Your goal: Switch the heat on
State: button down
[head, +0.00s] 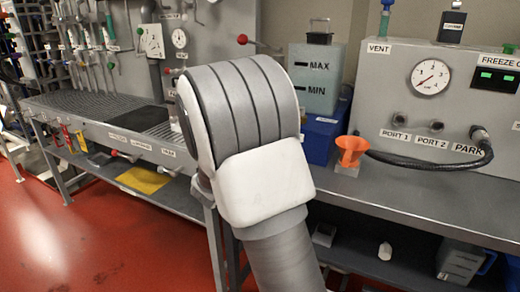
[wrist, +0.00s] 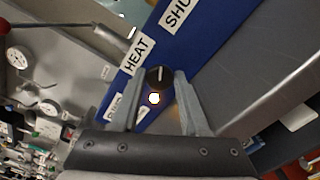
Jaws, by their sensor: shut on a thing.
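A dark round knob (wrist: 160,76) with a white pointer line sits on the blue panel (wrist: 165,50) in the wrist view. The line points up in the picture. The HEAT label (wrist: 138,54) is just up and left of the knob. My gripper (wrist: 158,80) is shut on the knob, one finger on each side. A round white spot (wrist: 154,98), perhaps a lamp, shows between the fingers below the knob. In the head view my arm hides the gripper and most of the blue box (head: 321,138).
A partly cut-off label (wrist: 178,12) is farther up the panel. A red-ended lever (wrist: 65,28) and gauges lie left.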

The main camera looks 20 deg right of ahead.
jog(key=shift+c, duration=2.2)
grip_release()
jog(key=p+v, duration=0.3)
jog(key=v, duration=1.4)
jog(key=shift+s, duration=0.2)
jog(key=shift+a, duration=0.15)
